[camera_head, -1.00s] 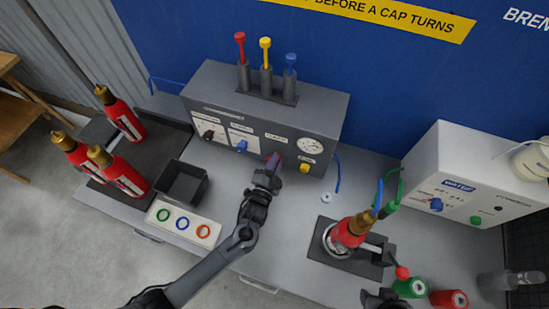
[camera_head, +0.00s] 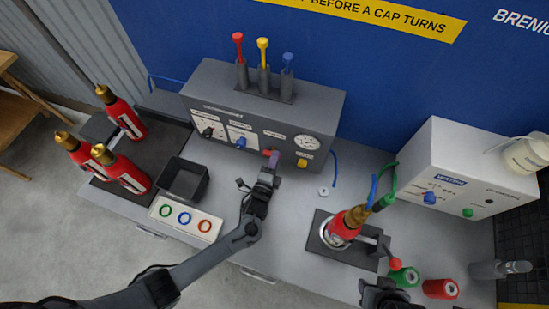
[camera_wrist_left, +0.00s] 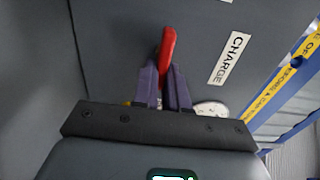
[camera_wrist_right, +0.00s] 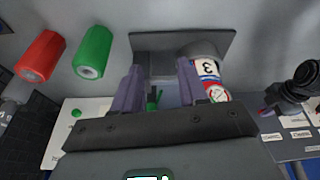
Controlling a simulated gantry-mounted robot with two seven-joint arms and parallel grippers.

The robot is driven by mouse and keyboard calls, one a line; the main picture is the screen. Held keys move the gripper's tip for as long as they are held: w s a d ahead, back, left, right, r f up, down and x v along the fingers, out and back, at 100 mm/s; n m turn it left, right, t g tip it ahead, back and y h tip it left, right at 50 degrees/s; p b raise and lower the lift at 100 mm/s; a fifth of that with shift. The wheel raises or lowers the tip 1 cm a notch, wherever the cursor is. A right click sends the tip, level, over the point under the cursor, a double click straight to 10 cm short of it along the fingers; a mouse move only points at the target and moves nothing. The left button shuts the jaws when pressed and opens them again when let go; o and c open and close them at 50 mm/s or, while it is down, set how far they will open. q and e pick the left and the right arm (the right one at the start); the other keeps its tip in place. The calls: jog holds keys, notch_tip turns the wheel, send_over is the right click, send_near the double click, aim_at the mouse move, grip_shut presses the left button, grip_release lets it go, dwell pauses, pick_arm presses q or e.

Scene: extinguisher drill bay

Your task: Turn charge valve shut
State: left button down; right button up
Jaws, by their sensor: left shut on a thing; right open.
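The charge valve's red lever (camera_wrist_left: 168,45) sticks out between the purple fingers of my left gripper (camera_wrist_left: 165,85), beside the CHARGE label (camera_wrist_left: 229,58) on the grey panel. My left gripper is shut on the lever. In the head view the left gripper (camera_head: 274,160) is at the front of the grey charging console (camera_head: 250,105), and a little red of the lever (camera_head: 267,153) shows. The valve's body is hidden behind the fingers. My right gripper (camera_wrist_right: 158,85) is open and empty. It shows at the bottom edge of the head view (camera_head: 382,288).
A red extinguisher (camera_head: 342,222) stands in a dark vise plate at the right, with green and blue hoses. The console also bears a gauge (camera_head: 306,142) and a yellow knob (camera_head: 302,162). A black bin (camera_head: 184,180) and ring tray (camera_head: 185,218) lie left of my left arm.

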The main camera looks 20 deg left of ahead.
dwell(0.4)
pick_arm(q)
jog(key=c, duration=1.2)
grip_release()
jog(key=shift+o, duration=0.2)
jog(key=s, duration=1.1)
jog(key=shift+w+d, duration=0.1)
